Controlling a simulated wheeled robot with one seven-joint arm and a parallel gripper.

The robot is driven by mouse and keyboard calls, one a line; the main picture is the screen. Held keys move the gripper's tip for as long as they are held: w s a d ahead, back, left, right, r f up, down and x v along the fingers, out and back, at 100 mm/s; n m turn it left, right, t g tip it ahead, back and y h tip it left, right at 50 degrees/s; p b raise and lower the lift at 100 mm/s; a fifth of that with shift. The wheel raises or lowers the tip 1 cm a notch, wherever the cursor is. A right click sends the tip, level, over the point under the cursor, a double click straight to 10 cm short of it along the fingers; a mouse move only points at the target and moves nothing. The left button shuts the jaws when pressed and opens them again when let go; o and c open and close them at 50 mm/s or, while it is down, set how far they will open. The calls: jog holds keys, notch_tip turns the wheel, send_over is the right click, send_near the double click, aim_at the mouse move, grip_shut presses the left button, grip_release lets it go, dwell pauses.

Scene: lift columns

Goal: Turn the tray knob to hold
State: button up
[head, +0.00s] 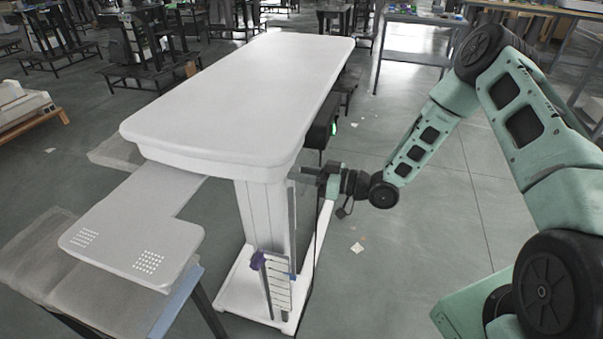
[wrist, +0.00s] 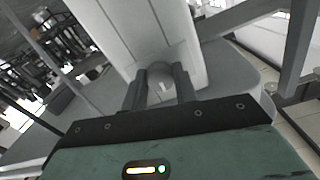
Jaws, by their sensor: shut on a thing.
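The white lift column table (head: 250,90) stands at centre, with a flat tray (head: 125,235) sticking out at its lower left. My gripper (head: 306,174) is level with the column's upper part, on its right side under the tabletop. In the wrist view a grey rounded knob (wrist: 161,76) with a small pale mark sits between my two dark fingers (wrist: 161,92), against the white column. My gripper is shut on this knob. In the head view the knob is hidden by the fingers and column, and its setting cannot be read.
The white column (head: 258,210) rises from a floor base. A black box (head: 322,126) with a green light hangs under the tabletop's right edge.

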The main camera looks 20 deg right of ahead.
jog(key=shift+m+p, duration=0.45)
jog(key=shift+m, duration=7.45)
jog(key=shift+d, duration=0.1)
jog(key=o, duration=1)
jog(key=shift+c, duration=0.2)
jog(key=b+v, duration=0.1)
jog(key=v, duration=1.6)
jog(key=shift+s, duration=0.15)
jog(key=shift+d, duration=0.1)
